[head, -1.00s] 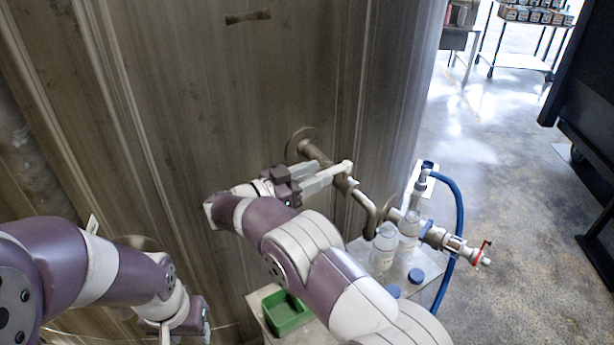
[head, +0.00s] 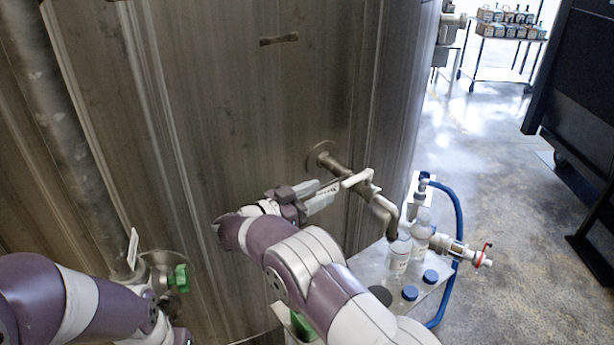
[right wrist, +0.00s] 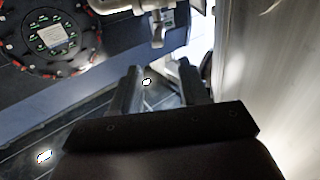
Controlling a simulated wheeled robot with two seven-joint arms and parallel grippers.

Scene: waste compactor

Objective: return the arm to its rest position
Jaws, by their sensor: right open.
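My right gripper (head: 328,193) is near the middle of the head view, in front of the steel tank. Its fingers are apart with nothing seen between them; it also shows in the right wrist view (right wrist: 160,82). A pale lever (head: 358,178) on the tank's outlet pipe (head: 383,208) lies just beyond the fingertips; I cannot tell whether they touch. My left arm (head: 85,302) is at the lower left, and its gripper is cut off by the bottom edge.
The steel tank (head: 225,95) fills the left and middle. Bottles (head: 398,255) and blue-capped jars (head: 410,293) stand on a small table right of my right arm. A blue hose (head: 459,215) and a red-handled valve (head: 484,257) are beyond. Open floor lies right.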

